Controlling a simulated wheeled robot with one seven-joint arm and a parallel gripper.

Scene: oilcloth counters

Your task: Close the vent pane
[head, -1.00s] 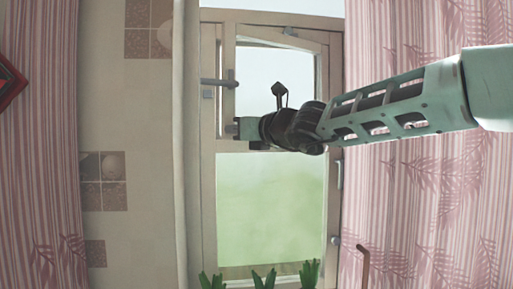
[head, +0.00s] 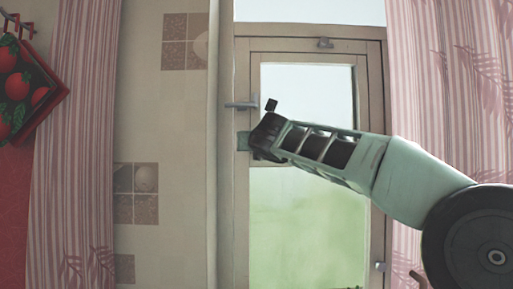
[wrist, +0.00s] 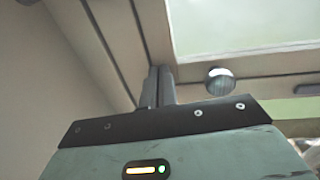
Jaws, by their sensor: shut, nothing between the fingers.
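The vent pane (head: 315,100) is the upper glazed pane of the pale wooden window. It looks flush, or nearly so, in its frame in the head view. Its glass and lower frame corner also show in the wrist view (wrist: 240,25). A grey lever handle (head: 242,105) sits level on the left side of the frame. My gripper (head: 243,141) is shut and empty at the pane's lower left, just below the handle. In the wrist view its fingers (wrist: 155,87) are together against or very near the frame; contact is unclear. My arm hides part of the pane's lower edge.
A fixed lower pane (head: 300,220) shows green outside. A pink curtain (head: 450,80) hangs at right, another (head: 75,150) at left beyond the tiled wall. Red tomato-patterned cloths (head: 25,85) hang at far left. A round knob (wrist: 219,81) is close to my fingers.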

